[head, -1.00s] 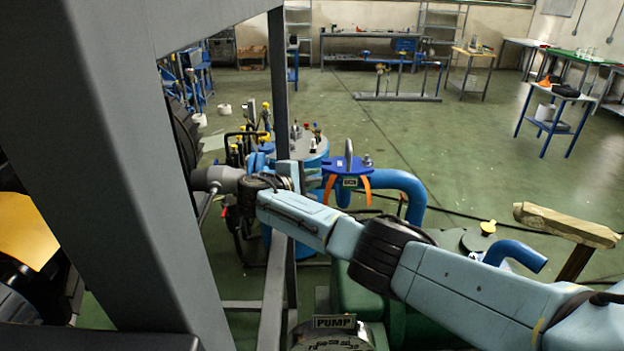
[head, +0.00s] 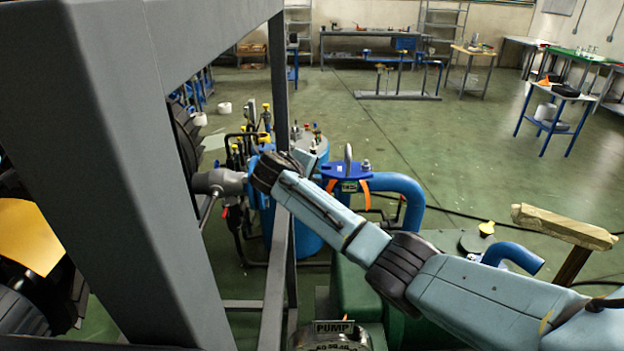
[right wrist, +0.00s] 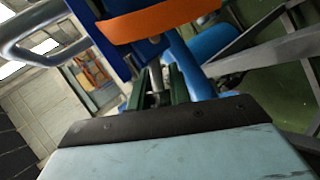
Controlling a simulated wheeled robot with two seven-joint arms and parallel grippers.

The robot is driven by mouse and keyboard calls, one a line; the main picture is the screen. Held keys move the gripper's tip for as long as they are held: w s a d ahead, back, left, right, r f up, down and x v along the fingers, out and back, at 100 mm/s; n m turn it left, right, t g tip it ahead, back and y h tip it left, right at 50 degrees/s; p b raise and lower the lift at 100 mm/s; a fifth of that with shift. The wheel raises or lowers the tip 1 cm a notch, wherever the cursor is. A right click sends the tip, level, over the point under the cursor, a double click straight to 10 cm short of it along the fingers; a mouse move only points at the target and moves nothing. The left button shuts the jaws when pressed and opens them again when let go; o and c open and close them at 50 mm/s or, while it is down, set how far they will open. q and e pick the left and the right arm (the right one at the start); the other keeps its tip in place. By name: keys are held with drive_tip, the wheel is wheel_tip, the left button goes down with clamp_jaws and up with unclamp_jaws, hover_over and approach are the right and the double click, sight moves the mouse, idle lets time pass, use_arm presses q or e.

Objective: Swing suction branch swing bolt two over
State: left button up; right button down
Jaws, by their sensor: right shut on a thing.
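The suction branch is the thick blue pipe (head: 395,185) with a blue flange plate (head: 345,172) and orange straps, in the middle of the head view. My right arm reaches across in front of it from the lower right, and its wrist hides most of the gripper there. In the right wrist view my right gripper (right wrist: 158,90) is shut on a slim grey metal rod, seemingly the swing bolt (right wrist: 156,76), beside the blue flange and under an orange strap (right wrist: 160,20). The bolt's far end is hidden. My left gripper is not in view.
A grey steel frame post (head: 140,180) fills the left of the head view. A blue vessel (head: 308,235) with valves stands behind my wrist. A pump sign (head: 334,327) is at the bottom. A wooden beam (head: 565,226) stands at the right.

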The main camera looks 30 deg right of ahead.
drive_tip(key=shift+r+m+y, duration=0.2)
drive_tip(key=shift+m+y, duration=0.1)
drive_tip(key=shift+y, duration=0.2)
drive_tip(key=c, duration=1.5)
unclamp_jaws()
drive_tip(key=shift+c, duration=0.2)
